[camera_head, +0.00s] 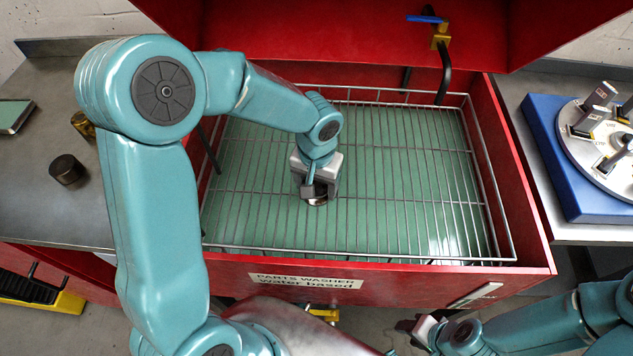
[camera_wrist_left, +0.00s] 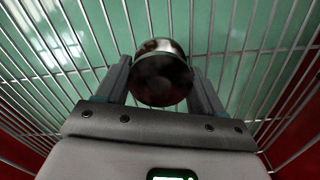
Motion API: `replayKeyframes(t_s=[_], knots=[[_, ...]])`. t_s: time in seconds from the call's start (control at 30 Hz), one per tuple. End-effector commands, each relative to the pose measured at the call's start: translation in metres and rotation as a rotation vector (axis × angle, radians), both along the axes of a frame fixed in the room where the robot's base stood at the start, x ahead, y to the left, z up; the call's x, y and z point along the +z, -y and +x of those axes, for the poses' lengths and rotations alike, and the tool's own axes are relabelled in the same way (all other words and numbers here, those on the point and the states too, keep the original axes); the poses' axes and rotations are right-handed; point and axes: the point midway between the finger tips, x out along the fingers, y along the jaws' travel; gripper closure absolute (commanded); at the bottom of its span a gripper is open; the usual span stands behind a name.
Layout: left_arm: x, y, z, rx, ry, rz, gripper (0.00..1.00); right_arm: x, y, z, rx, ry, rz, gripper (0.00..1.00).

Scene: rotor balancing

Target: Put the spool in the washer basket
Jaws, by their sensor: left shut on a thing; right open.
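The spool (camera_wrist_left: 162,78) is a dark, round, shiny metal piece between the two fingers of my left gripper (camera_head: 317,192), which is shut on it. In the head view only a small edge of the spool (camera_head: 317,202) shows below the fingers. The washer basket (camera_head: 402,262) is a wire basket inside the red parts washer, over green liquid or a green floor. My left gripper is inside the basket's outline, near its middle. I cannot tell whether the spool touches the wires. My right gripper (camera_head: 415,326) is open and empty, in front of the washer at the lower right.
The washer's red lid (camera_head: 340,35) is raised behind the basket, with a blue-handled tap (camera_head: 428,19). A dark cylinder (camera_head: 67,170) and a brass piece (camera_head: 83,124) stand on the left bench. A blue-based device with a round plate (camera_head: 545,130) stands right. Most of the basket is clear.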

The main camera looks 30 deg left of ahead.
Motion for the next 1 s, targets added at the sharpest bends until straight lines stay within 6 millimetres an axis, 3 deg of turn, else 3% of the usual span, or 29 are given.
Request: replayKeyframes(t_s=[0.03,0.07,0.13,0.4,0.57,1.0], knots=[[-0.003,0.000,0.000,0.000,0.001,0.000,0.71,-0.004,0.000,0.000,0.000,0.000,0.000,0.57],[-0.003,0.000,0.000,0.000,0.000,0.000,0.29,-0.004,0.000,0.000,0.000,0.000,0.000,0.57],[-0.002,0.000,0.000,-0.001,0.000,0.000,0.06,-0.002,0.000,0.000,0.000,0.000,0.000,0.57],[-0.001,0.000,0.000,-0.001,0.000,0.000,0.06,-0.002,0.000,0.000,0.000,0.000,0.000,0.57],[0.011,0.000,0.001,0.000,0.003,0.000,0.06,0.003,0.000,0.000,0.000,0.000,0.000,0.57],[0.105,0.000,0.000,0.000,0.003,0.000,0.06,0.010,0.000,0.000,0.000,0.000,0.000,0.57]])
